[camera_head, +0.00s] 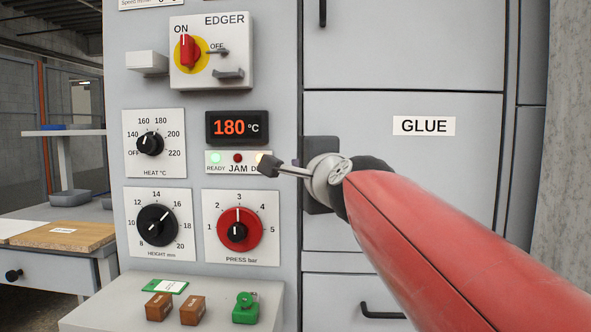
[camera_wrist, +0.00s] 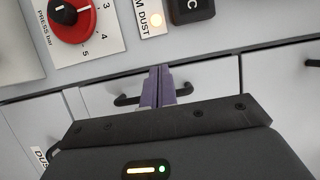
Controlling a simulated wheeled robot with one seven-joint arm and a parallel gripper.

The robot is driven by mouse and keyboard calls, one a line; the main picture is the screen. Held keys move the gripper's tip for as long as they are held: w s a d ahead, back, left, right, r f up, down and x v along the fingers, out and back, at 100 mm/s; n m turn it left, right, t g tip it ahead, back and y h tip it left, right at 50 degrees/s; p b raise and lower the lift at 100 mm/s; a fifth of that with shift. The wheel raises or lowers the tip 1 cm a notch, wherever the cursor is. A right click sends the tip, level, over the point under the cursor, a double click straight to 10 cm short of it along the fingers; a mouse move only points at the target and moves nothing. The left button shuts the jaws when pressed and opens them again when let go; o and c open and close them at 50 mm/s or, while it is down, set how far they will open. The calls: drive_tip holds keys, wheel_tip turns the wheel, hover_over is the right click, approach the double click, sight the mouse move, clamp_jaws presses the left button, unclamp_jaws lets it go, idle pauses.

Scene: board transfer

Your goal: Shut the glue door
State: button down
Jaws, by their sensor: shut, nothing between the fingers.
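The glue door is the light grey panel (camera_head: 440,190) with a white GLUE label (camera_head: 424,126), right of the controls in the head view. It looks flush or nearly flush with the cabinet front; a small gap cannot be ruled out. My gripper covers its left edge in the head view. In the wrist view, the door (camera_wrist: 215,78) shows below the gap line, with its dark handle (camera_wrist: 127,100). My gripper's purple fingers (camera_wrist: 157,86) are together, in front of the handle's middle. Nothing is between them; contact is unclear.
The control panel has a press dial (camera_head: 237,228), an EDGER switch box (camera_head: 211,52) and a 180 °C display (camera_head: 236,127). A ledge below holds brown blocks (camera_head: 192,310) and a green piece (camera_head: 245,307). A drawer handle (camera_head: 382,311) sticks out below the door.

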drive_tip(key=s+a+p, duration=0.2)
drive_tip(key=s+a, duration=0.4)
drive_tip(key=a, duration=0.1)
drive_tip(key=s+d+f+n+g+h, duration=0.1)
drive_tip(key=s+d+f+n+g, duration=0.3)
drive_tip(key=f, duration=0.7)
drive_tip(key=s+d+f+n+g+h, duration=0.2)
drive_tip(key=s+d+f+n, duration=0.3)
drive_tip(key=s+d+f, duration=0.4)
drive_tip(key=s+d+f+n+g+h, duration=0.2)
drive_tip(key=s+d+f+n+g, duration=0.3)
drive_tip(key=f, duration=1)
drive_tip(key=shift+s+d+n+g, duration=0.3)
drive_tip(key=shift+s+d, duration=0.45)
drive_tip(key=shift+d, duration=0.35)
drive_tip(key=shift+f, duration=0.1)
